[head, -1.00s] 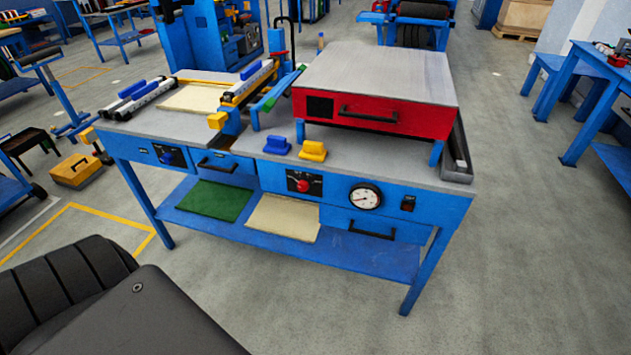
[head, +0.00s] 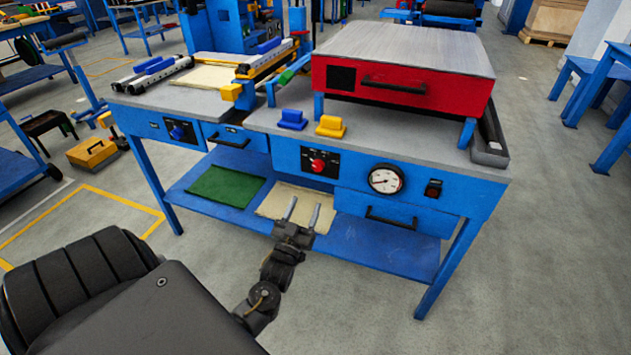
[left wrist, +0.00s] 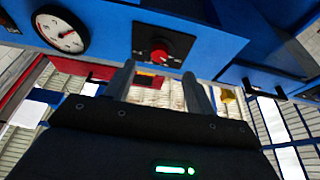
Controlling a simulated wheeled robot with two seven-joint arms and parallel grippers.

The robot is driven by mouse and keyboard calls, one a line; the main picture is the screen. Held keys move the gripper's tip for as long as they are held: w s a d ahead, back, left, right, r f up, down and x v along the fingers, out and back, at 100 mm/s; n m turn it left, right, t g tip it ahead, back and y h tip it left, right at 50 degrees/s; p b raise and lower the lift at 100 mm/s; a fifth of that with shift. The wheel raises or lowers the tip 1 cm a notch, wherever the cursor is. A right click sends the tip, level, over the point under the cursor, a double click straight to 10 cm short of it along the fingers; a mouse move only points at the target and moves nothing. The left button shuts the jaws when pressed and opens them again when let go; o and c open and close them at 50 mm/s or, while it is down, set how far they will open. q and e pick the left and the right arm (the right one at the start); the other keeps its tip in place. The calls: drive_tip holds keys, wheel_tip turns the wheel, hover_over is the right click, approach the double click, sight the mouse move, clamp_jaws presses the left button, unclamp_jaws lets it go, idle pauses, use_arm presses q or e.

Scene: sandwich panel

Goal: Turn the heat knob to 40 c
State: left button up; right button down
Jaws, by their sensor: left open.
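The red heat knob (head: 318,165) sits on a dark plate on the blue front panel of the bench, left of a round white gauge (head: 385,180). In the left wrist view the knob (left wrist: 160,57) shows just beyond the fingertips, and the gauge (left wrist: 61,31) is at the upper left. The knob's scale is too small to read. My left gripper (head: 303,203) is open and empty, in front of and below the knob and apart from it; its two fingers also show in the left wrist view (left wrist: 158,78). My right gripper is not in view.
A dark knob (head: 178,132) is on the panel's left part. A switch (head: 433,188) is right of the gauge. A drawer handle (head: 391,220) sticks out below it. A red box (head: 385,85) and blue and yellow blocks (head: 331,126) are on the bench top.

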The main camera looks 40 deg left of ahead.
sight(317, 168)
use_arm(q)
drive_tip(key=x, duration=0.3)
drive_tip(key=r+x, duration=0.1)
drive_tip(key=x, duration=0.7)
drive_tip(key=shift+s+r+p, duration=0.25)
drive_tip(key=shift+r+p, duration=0.15)
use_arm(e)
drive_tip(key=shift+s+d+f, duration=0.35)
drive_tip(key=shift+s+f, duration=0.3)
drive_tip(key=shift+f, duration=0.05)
use_arm(q)
drive_tip(key=shift+t, duration=0.3)
drive_tip(key=c, duration=1)
drive_tip(key=shift+o, duration=0.2)
drive_tip(key=shift+a, duration=0.1)
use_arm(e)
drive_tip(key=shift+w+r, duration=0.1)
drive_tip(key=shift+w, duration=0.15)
